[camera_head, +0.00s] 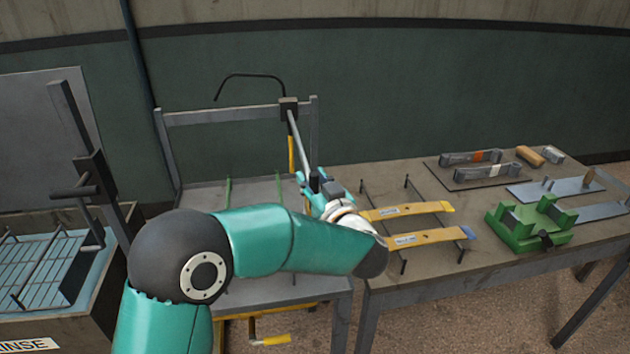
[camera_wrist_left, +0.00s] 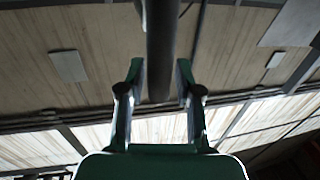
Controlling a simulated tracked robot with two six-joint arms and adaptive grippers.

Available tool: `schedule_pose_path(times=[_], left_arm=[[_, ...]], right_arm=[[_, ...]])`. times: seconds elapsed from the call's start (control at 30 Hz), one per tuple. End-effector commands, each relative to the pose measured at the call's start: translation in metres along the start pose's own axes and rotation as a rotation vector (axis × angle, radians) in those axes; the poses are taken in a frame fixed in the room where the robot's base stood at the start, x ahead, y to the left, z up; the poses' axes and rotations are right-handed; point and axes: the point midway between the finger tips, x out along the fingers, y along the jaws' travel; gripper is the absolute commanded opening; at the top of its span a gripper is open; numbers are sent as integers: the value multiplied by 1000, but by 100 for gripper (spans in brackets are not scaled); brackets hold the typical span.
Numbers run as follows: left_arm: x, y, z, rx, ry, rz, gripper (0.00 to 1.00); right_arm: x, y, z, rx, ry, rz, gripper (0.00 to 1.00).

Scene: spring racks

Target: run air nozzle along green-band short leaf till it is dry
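My left gripper (camera_head: 313,183) is at the lower end of a slanted grey rod (camera_head: 299,138), which hangs from a dark clamp (camera_head: 288,106) on a rack frame. In the left wrist view, the end of a dark round bar (camera_wrist_left: 162,50) lies between the fingers (camera_wrist_left: 160,72), with narrow gaps at both sides; I see no clear contact. I cannot tell which part is the air nozzle. My right gripper is not in view.
A green fixture (camera_head: 530,226), grey leaves (camera_head: 472,158) and a wooden-coloured roll (camera_head: 530,156) are on the right bench (camera_head: 470,262). A rinse tank (camera_head: 50,318) with a dark upright stands at left. The rack's tray (camera_head: 205,196) is below the rod.

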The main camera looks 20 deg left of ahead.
Motion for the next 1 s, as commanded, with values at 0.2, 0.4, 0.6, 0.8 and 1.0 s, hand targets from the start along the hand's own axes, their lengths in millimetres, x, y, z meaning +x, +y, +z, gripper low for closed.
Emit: schedule_pose_path(times=[0.2, 0.4, 0.6, 0.8, 1.0], left_arm=[[0, -1, 1, 1, -3, -1, 48], [-3, 0, 2, 2, -3, 0, 48], [-25, 0, 1, 1, -3, 3, 48], [-66, 1, 2, 3, -2, 4, 48], [-101, 1, 2, 2, -2, 3, 48]], right_arm=[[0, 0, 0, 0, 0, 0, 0], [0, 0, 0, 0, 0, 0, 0], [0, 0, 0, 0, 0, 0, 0], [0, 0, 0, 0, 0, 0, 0], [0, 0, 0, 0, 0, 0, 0]])
